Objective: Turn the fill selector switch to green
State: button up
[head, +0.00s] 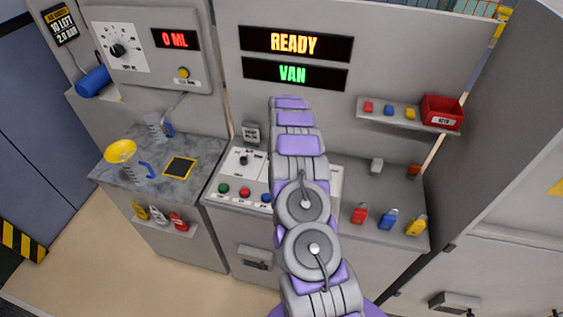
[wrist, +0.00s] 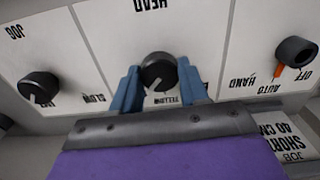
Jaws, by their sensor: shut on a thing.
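In the wrist view, a black round knob (wrist: 158,72) sits on a white panel with upside-down lettering that reads HEAD and YELLOW. A pale mark on the knob points down and slightly left in the picture. No GREEN label is readable; my gripper body covers the panel's lower part. My gripper (wrist: 158,68) has its two blue fingers on either side of this knob and is shut on it. In the head view my arm hides the gripper and this knob. I cannot tell from the lettering whether this knob is the fill selector switch.
In the wrist view, one black knob (wrist: 40,88) is at left near SLOW, another (wrist: 296,52) at right near AUTO and HAND. In the head view, displays read READY (head: 295,43) and VAN (head: 293,74). Coloured buttons (head: 245,193) line the console front. A yellow funnel (head: 121,151) stands left.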

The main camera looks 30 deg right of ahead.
jog(key=shift+w+r+m, duration=0.1)
jog(key=shift+m, duration=0.2)
dwell(0.4)
jog(key=o, duration=1)
jog(key=shift+o, duration=0.2)
notch_tip(320, 180, up, 17)
jog(key=shift+p, duration=0.4)
